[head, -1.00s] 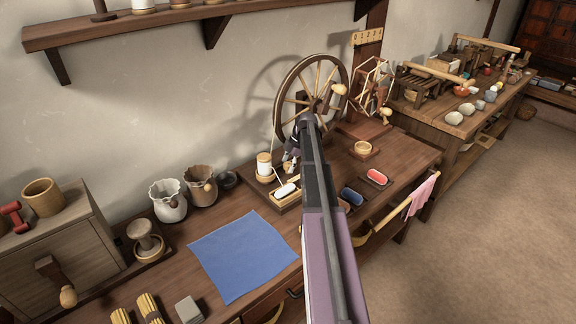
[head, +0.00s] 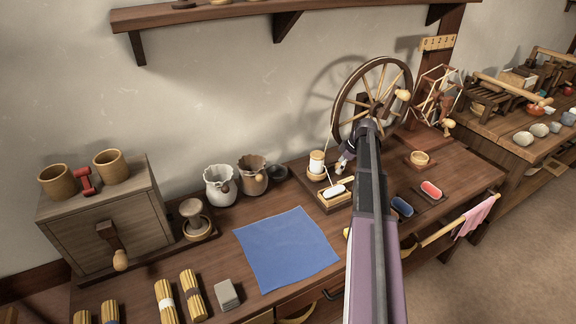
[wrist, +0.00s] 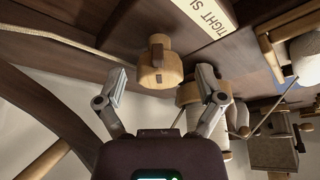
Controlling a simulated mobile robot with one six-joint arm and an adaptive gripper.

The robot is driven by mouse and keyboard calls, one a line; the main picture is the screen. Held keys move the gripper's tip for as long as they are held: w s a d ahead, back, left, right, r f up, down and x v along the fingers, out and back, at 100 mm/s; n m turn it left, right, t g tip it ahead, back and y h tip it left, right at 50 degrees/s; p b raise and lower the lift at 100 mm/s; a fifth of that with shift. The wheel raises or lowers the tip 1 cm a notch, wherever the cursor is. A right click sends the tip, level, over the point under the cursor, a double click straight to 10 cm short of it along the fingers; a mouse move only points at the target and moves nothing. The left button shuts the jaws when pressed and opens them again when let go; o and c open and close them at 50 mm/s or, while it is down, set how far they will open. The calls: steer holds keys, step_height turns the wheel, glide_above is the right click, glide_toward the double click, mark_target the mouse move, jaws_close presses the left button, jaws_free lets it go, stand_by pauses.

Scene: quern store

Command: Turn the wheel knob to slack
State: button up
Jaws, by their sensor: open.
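The wheel knob (wrist: 155,68) is a pale wooden knob with a dark mark on its face, seen in the wrist view. My gripper (wrist: 162,76) is open, with one finger on each side of the knob. I see no clear contact. In the head view the spinning wheel (head: 338,108) stands at the back of the bench. My arm hides the knob there, and only a little of my gripper (head: 341,165) shows beside the arm.
The wheel's rim (wrist: 45,108) and a cord (wrist: 50,38) lie left of my gripper in the wrist view. In the head view a white spool (head: 316,163) stands close to my gripper. A blue cloth (head: 285,250) lies on the bench, with two jugs (head: 220,186) behind it.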

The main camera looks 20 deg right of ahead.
steer(key=m+h, duration=0.1)
steer(key=m, duration=0.2)
steer(key=m+t+h, duration=0.1)
steer(key=m, duration=0.2)
steer(key=shift+m, duration=0.3)
steer(key=m+h, duration=0.1)
steer(key=m, duration=0.2)
steer(key=m+h, duration=0.1)
steer(key=m, duration=0.2)
steer(key=shift+h, duration=0.4)
steer(key=p+v, duration=1.3)
steer(key=v, duration=0.1)
steer(key=s+a+r+g+p, duration=0.1)
steer(key=s+a+p, duration=0.1)
steer(key=a, duration=1)
steer(key=s+a+r+n+g+y+p, duration=0.1)
steer(key=s+a, duration=0.3)
steer(key=a, duration=0.9)
steer(key=shift+s+r+p, duration=0.15)
steer(key=shift+r+p, duration=0.4)
steer(key=shift+p, duration=0.15)
steer(key=s+a+r+n+g+p, duration=0.1)
steer(key=s+a+r+g+p, duration=0.1)
steer(key=s+a, duration=0.6)
steer(key=a, duration=0.3)
steer(key=shift+s+a+n, duration=0.15)
steer(key=shift+a+n, duration=0.15)
steer(key=shift+r, duration=0.1)
